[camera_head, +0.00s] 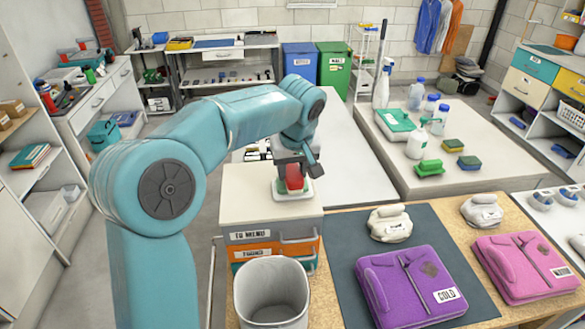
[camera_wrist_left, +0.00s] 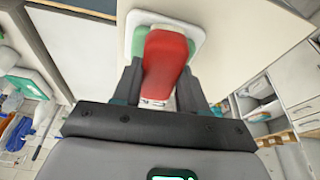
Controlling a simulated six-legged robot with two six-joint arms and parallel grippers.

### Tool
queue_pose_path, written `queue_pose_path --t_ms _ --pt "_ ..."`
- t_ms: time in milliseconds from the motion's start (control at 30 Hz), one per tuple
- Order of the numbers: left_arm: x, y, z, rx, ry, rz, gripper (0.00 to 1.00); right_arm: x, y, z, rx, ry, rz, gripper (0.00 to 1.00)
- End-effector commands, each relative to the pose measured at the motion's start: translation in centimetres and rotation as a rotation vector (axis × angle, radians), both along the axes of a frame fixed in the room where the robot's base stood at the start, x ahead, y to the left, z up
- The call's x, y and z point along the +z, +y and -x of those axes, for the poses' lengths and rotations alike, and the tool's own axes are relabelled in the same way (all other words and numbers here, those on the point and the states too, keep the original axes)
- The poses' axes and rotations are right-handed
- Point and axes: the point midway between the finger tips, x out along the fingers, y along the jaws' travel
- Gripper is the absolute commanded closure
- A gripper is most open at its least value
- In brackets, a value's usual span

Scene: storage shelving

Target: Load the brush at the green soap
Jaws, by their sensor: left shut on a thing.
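My left gripper (camera_head: 294,166) is shut on a red brush (camera_head: 294,180), which points down. The green soap (camera_head: 279,185) lies in a white dish (camera_head: 292,197) on the pale cabinet top, right under the brush. In the left wrist view the red brush (camera_wrist_left: 166,62) sits between the fingers (camera_wrist_left: 162,80) and overlaps the green soap (camera_wrist_left: 139,42) in the white dish (camera_wrist_left: 133,20). The brush hides most of the soap. Whether they touch, I cannot tell. My right gripper is not in view.
A grey bin (camera_head: 270,292) stands in front of the labelled drawers (camera_head: 270,250). Folded purple (camera_head: 417,285) and pink (camera_head: 525,266) garments lie on the right table. The cabinet top (camera_head: 238,195) left of the dish is clear.

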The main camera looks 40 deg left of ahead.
Motion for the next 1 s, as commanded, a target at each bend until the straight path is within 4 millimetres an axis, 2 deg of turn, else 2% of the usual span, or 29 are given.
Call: queue_pose_path --t_ms 167,900,1000 --pt "0.1 -0.1 0.1 -0.001 0.006 0.002 0.82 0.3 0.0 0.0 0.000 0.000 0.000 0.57" --pt "6.7 0.0 0.0 -0.001 0.002 0.001 0.82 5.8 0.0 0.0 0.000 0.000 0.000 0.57" --pt "7.1 0.0 0.0 -0.001 0.002 0.001 0.82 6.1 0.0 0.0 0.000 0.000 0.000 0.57"
